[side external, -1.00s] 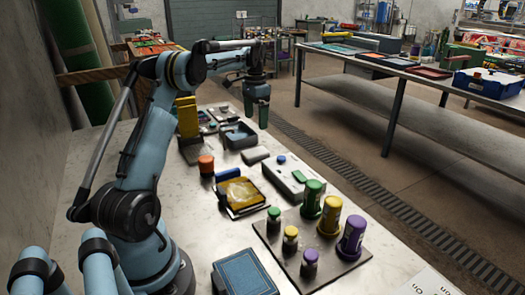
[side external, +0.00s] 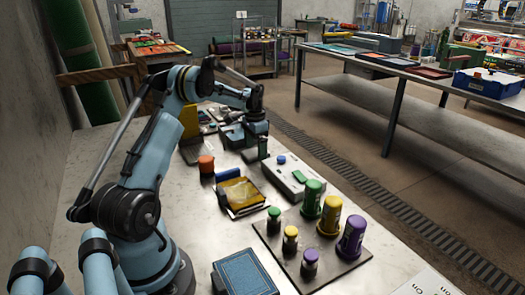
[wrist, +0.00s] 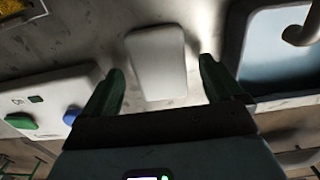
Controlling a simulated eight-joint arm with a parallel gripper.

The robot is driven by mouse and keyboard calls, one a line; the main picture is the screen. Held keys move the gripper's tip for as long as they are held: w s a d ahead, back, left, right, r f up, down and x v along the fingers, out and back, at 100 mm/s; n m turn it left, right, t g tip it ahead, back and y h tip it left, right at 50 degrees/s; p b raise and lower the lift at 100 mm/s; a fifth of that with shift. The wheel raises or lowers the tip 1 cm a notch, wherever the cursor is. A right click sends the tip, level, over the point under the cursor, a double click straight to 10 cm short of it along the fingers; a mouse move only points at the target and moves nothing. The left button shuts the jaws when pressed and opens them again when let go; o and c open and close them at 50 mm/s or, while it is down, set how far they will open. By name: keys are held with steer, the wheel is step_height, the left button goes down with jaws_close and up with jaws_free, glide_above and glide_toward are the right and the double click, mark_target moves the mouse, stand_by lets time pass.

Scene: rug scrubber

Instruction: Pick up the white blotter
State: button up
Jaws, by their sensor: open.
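The white blotter (wrist: 157,58) is a pale rounded block lying flat on the table. In the wrist view it sits between and ahead of the two green fingertips of my gripper (wrist: 162,68), with a gap on each side. My gripper is open and empty. In the side view my gripper (side external: 258,150) is low over the table at the blotter (side external: 250,157), which it partly hides. Whether a finger touches the blotter cannot be told.
A white box with green and blue buttons (wrist: 45,100) lies left of the fingers in the wrist view. A blue-grey tray (wrist: 262,50) is close on the right. An amber-topped tray (side external: 240,192) and a board of coloured jars (side external: 285,245) stand nearer the side camera.

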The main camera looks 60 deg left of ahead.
mark_target(255, 152)
steer(key=shift+f, duration=0.3)
steer(key=shift+c, duration=0.4)
steer(key=c, duration=1)
steer(key=shift+r, duration=0.15)
steer(key=shift+c, duration=0.2)
steer(key=shift+r, duration=0.6)
step_height(255, 152, up, 3)
steer(key=d+r, duration=0.2)
steer(key=d, duration=0.1)
steer(key=w+d+r, duration=0.1)
steer(key=d+r, duration=0.1)
steer(key=d, duration=0.2)
steer(key=w+d+r, duration=0.1)
steer(key=d+r, duration=0.1)
steer(key=d, duration=0.2)
steer(key=shift+d+r, duration=0.25)
steer(key=shift+r, duration=0.05)
